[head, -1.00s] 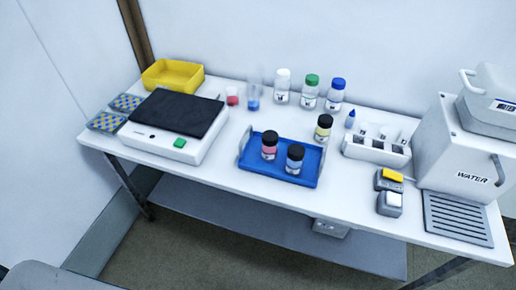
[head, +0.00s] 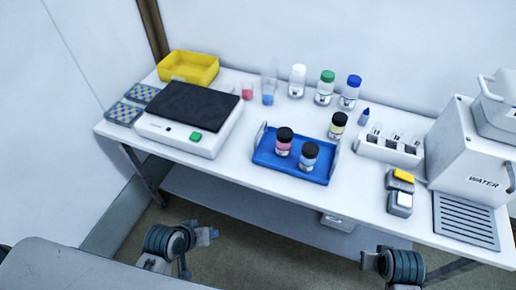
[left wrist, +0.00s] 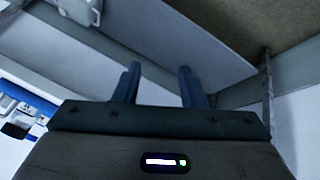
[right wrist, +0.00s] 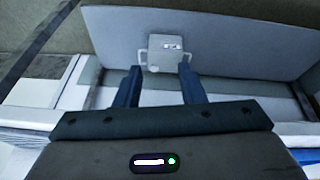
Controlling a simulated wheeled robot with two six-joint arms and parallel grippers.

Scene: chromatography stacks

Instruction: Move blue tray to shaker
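The blue tray (head: 289,172) lies on the white table, right of the shaker, with raised grey ends. A pink bottle (head: 283,146) and a blue bottle (head: 309,159), both black-capped, stand in it. The shaker (head: 181,147) is a white box with a flat, empty black top (head: 187,104) and a green button. My left gripper (head: 206,236) is low in front of the table; its two fingers are apart and empty in the left wrist view (left wrist: 160,76). My right gripper (head: 369,260) is also low in front; its fingers are apart and empty in the right wrist view (right wrist: 158,80).
Several bottles and cups line the back. A yellow bin (head: 187,68) is behind the shaker. A white rack (head: 389,150), small boxes (head: 400,204) and a water unit (head: 466,160) are at right. A lower shelf (head: 250,205) runs below.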

